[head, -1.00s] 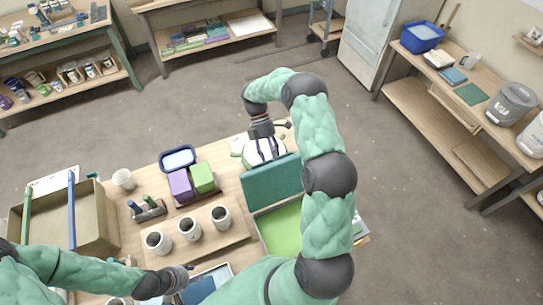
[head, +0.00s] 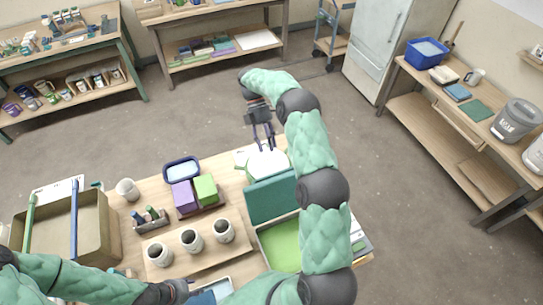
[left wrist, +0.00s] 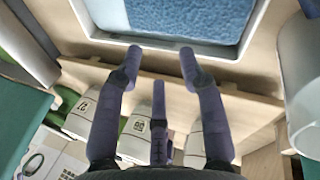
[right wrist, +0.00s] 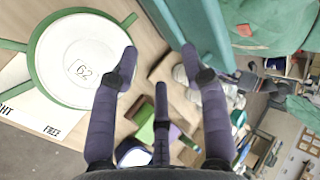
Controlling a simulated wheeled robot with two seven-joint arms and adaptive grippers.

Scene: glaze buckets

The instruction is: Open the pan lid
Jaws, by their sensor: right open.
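The pan is round and white with a green rim; it stands at the table's far right edge in the head view (head: 268,166). In the right wrist view its flat white top (right wrist: 88,66) bears a tag reading 62, and green handles stick out at the sides. I cannot tell whether this white top is a separate lid. My right gripper (head: 264,143) is open and empty above the pan; in the right wrist view its fingertips (right wrist: 158,60) are right of the pan's rim. My left gripper (head: 184,288) is open and empty (left wrist: 160,62), near the table's front.
An open teal-lidded box (head: 272,199) with a green inside stands against the pan's near side. Cups (head: 192,241), purple and green blocks (head: 205,188), a blue-rimmed tub (head: 181,168) and a large tan bin (head: 92,231) fill the table's left and middle. Open floor lies beyond the table.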

